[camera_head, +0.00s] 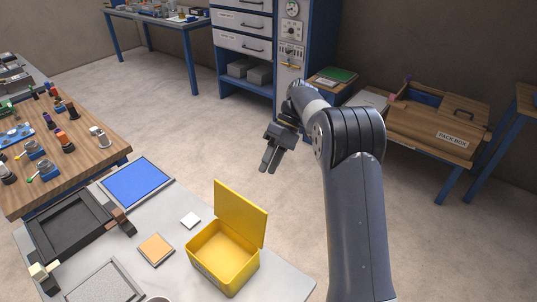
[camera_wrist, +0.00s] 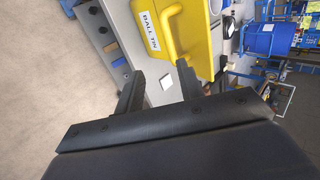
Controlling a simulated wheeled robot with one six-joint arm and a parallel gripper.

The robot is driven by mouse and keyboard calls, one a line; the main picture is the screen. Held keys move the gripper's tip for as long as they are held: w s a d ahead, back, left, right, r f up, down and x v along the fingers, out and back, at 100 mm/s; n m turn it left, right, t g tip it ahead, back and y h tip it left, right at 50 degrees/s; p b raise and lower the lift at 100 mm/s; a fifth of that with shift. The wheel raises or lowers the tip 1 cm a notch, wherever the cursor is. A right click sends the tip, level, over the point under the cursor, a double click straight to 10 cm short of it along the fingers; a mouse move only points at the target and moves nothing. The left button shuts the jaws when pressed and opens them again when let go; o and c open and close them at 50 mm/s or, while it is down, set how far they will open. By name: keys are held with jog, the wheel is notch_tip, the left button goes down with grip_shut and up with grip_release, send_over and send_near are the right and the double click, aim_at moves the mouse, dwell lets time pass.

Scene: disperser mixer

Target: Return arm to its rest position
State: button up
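My arm (camera_head: 357,200) rises at the right of the head view and bends over at the top. My gripper (camera_head: 268,167) hangs at its end, above the open floor and beyond the grey table's far edge. In the wrist view my gripper (camera_wrist: 158,90) shows two dark fingers spread apart with nothing between them. A yellow tin (camera_head: 226,258) stands on the grey table with its lid up. The tin (camera_wrist: 188,30), labelled BALL TIN, also shows in the wrist view, beyond the fingers. The gripper appears clear of it.
The grey table (camera_head: 190,277) also holds a blue mat (camera_head: 138,183), a black tray (camera_head: 67,231) and an orange square (camera_head: 155,249). A wooden bench (camera_head: 85,150) stands left. A blue cabinet (camera_head: 313,45) and a pack box (camera_head: 438,120) stand behind. Floor between is clear.

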jog(key=p+x, duration=0.1)
jog(key=x, duration=0.8)
jog(key=shift+f, duration=0.1)
